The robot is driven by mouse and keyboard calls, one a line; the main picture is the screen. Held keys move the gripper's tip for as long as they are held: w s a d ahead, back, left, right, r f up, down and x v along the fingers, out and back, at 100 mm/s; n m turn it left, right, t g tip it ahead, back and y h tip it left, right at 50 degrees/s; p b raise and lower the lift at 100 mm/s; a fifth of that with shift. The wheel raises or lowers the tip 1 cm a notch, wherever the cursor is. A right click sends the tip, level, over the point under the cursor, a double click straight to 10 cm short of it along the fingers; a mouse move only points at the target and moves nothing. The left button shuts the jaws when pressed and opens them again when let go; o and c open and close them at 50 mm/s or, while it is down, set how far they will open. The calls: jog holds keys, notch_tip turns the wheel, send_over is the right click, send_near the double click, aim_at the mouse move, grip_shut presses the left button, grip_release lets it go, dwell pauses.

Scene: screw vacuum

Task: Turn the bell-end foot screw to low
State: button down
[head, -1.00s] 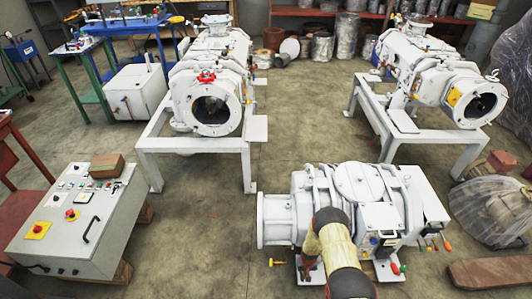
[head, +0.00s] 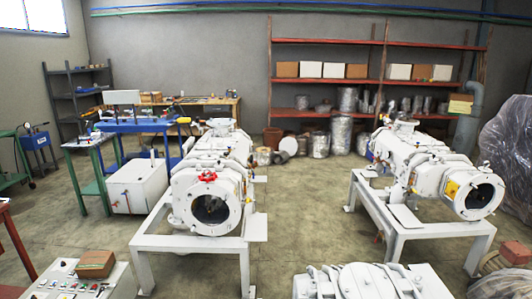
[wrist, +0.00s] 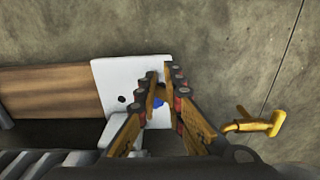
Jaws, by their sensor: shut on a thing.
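In the wrist view my gripper (wrist: 166,84) reaches down over a white foot plate (wrist: 110,76) at the pump's side. The fingers are closed in on something small at the plate, which I take to be the bell-end foot screw. The fingers hide most of it, and its setting cannot be read. A small blue patch (wrist: 159,102) shows between the fingers. In the head view only the top of the near white pump (head: 362,282) shows at the bottom edge; its feet and my gripper are out of that picture.
A yellow T-shaped handle (wrist: 262,124) sticks out to the right of my gripper. A wooden board (wrist: 50,90) lies left of the plate. Bare floor (wrist: 220,50) is beyond. Two more white pumps on stands (head: 210,190) (head: 430,170) stand farther back.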

jog(key=shift+w+d+r, duration=0.1)
jog(key=shift+w+d, duration=0.1)
jog(key=shift+w, duration=0.25)
jog(key=shift+d, duration=0.55)
jog(key=shift+w+d, duration=0.1)
jog(key=shift+d, duration=0.45)
jog(key=shift+s, duration=0.45)
jog(key=r+p, duration=0.1)
jog(key=r, duration=0.1)
jog(key=r+p, duration=0.1)
jog(key=r, duration=0.1)
jog(key=r+p, duration=0.1)
jog(key=r, duration=0.1)
jog(key=shift+s+d+p, duration=0.2)
jog(key=shift+d+p, duration=0.05)
jog(key=shift+p, duration=0.05)
